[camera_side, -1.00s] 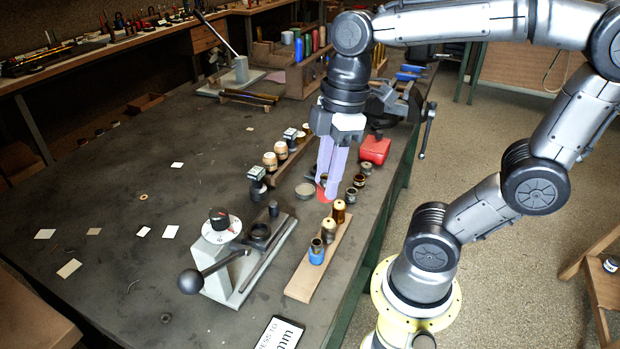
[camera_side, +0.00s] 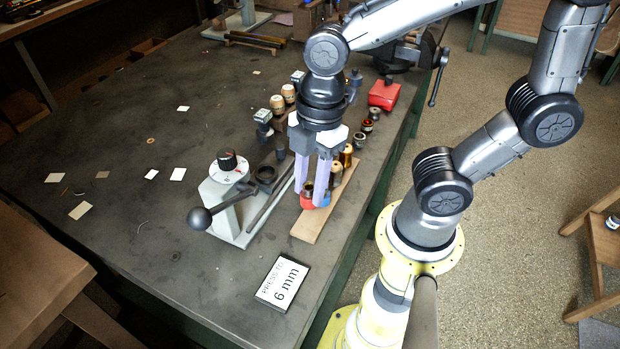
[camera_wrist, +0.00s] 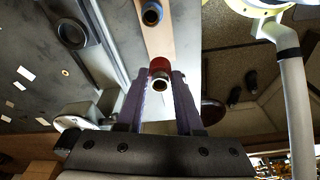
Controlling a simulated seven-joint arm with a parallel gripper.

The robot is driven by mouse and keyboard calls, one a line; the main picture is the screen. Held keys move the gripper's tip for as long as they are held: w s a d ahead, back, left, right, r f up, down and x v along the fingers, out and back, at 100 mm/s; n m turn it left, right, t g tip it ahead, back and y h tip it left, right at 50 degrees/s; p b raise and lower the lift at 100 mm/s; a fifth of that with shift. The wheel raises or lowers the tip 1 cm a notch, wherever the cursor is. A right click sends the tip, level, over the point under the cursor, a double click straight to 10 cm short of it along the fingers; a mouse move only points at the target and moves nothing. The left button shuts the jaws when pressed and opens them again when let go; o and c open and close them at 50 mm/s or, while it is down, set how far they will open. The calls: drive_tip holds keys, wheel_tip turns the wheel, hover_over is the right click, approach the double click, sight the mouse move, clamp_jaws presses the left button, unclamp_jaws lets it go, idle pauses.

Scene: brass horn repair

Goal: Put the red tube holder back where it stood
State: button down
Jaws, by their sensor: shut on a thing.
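My gripper (camera_side: 316,196) points down over the near part of a wooden board (camera_side: 308,233). Its pale purple fingers are shut on the red tube holder. In the wrist view the red holder (camera_wrist: 160,64) sits between the fingertips, with a dark-mouthed metal ring or tube at its end. In the side view the fingers and the blue holder partly hide the red one. The blue tube holder (camera_wrist: 152,14) stands on the board close by. I cannot tell whether the red holder touches the board.
Brass pieces (camera_side: 346,156) stand further along the board. A press with a dial (camera_side: 228,160) and a ball-ended lever (camera_side: 201,217) stands to the left. A sign reading "PRESS TO 6 mm" (camera_side: 283,282) lies in front. A red box (camera_side: 384,95) is at the back right.

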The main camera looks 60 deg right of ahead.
drive_tip(key=shift+f, duration=0.1)
drive_tip(key=shift+f, duration=2.75)
drive_tip(key=shift+f, duration=0.15)
drive_tip(key=shift+c, duration=0.8)
unclamp_jaws()
drive_tip(key=shift+r, duration=3.5)
